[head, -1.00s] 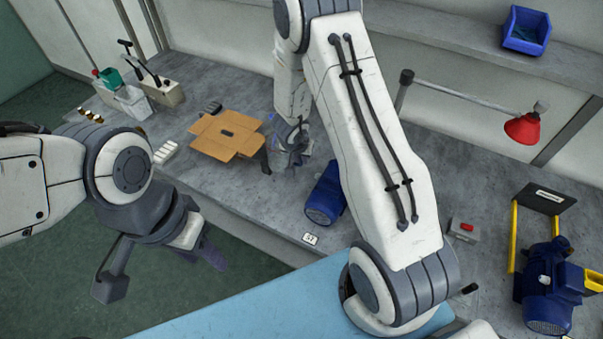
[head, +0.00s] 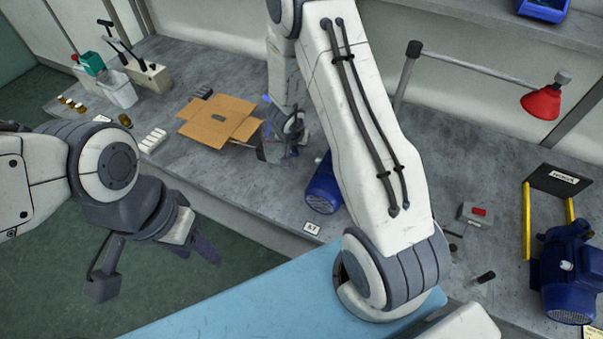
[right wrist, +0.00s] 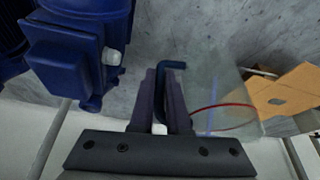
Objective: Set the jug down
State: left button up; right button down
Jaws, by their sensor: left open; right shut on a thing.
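The clear jug (right wrist: 228,92) has a red ring line and a dark blue handle (right wrist: 172,66). My right gripper (right wrist: 163,98) is shut on the handle, with the jug body to the right of the fingers in the right wrist view. In the head view my right gripper (head: 292,135) is over the bench, just right of the open cardboard box, and the jug is mostly hidden there. I cannot tell whether its base touches the bench. My left gripper (head: 203,248) is open and empty, over the floor in front of the bench.
The cardboard box (head: 215,122) is close beside the jug. A blue motor (head: 322,188) lies near the bench's front edge; a blue pump (head: 568,275) and red lamp (head: 541,103) are farther right.

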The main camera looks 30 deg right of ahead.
jog(key=shift+f+b, duration=2.4)
jog(key=shift+f, duration=2.7)
jog(key=shift+f, duration=0.1)
jog(key=c, duration=0.9)
grip_release()
